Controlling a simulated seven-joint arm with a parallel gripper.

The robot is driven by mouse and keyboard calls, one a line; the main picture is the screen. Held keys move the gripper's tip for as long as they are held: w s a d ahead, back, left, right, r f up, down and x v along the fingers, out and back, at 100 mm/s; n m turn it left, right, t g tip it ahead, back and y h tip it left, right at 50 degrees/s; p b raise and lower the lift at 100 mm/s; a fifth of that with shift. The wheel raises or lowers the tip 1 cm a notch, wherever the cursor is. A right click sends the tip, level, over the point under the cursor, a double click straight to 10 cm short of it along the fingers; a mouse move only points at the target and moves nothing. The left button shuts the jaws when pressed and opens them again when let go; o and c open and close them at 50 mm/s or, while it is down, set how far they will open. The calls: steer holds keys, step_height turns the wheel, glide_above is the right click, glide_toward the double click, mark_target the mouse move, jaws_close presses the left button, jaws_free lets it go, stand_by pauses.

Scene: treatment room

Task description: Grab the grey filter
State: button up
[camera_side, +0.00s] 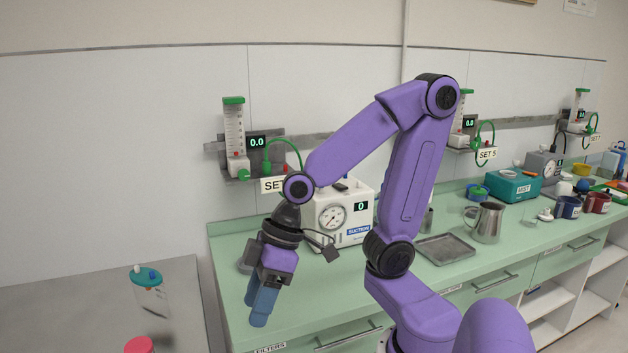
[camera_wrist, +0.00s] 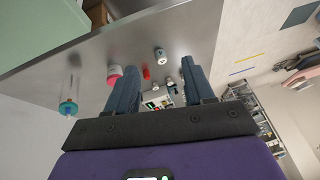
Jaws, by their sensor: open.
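My gripper (camera_side: 262,312) hangs at the left of the green counter in the side view, with its blue-grey fingers pointing down. In the wrist view my gripper (camera_wrist: 159,66) is open, with a wide empty gap between the fingers. A small whitish-grey cylinder (camera_wrist: 160,56) shows beyond the fingertips on a grey metal surface, apart from them. It may be the grey filter, but it is too small to be sure. Neither piece shows in the side view.
The metal table (camera_side: 185,285) holds a clear canister with a teal lid (camera_side: 147,275) and a pink-lidded container (camera_side: 139,345). A small red item (camera_wrist: 146,73) lies near the left finger. A suction unit (camera_side: 345,215) and a tray (camera_side: 445,248) stand on the counter (camera_side: 400,285).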

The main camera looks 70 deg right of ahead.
steer(key=w+d+r+m+t+h, duration=0.3)
steer(key=w+d+m+t, duration=0.15)
steer(key=w+d, duration=0.45)
steer(key=w+d+r+m+t+h, duration=0.2)
steer(key=w+d+r+m+t, duration=0.2)
steer(key=w+d+m, duration=0.35)
steer(key=s+d+r+m+g+h, duration=0.1)
steer(key=s+d+m+g+h, duration=0.35)
steer(key=d, duration=0.75)
steer(key=s+d+r+m+g+h, duration=0.15)
steer(key=s+d+m+h, duration=0.45)
steer(key=d, duration=0.6)
steer(key=shift+n+h, duration=0.65)
steer(key=x, duration=0.7)
steer(key=w+x, duration=0.1)
steer(key=x, duration=0.3)
steer(key=shift+w+d+r, duration=0.15)
steer(key=shift+w, duration=0.05)
steer(key=shift+t, duration=0.25)
steer(key=shift+x, duration=2.9)
steer(key=shift+f, duration=0.2)
jaws_close()
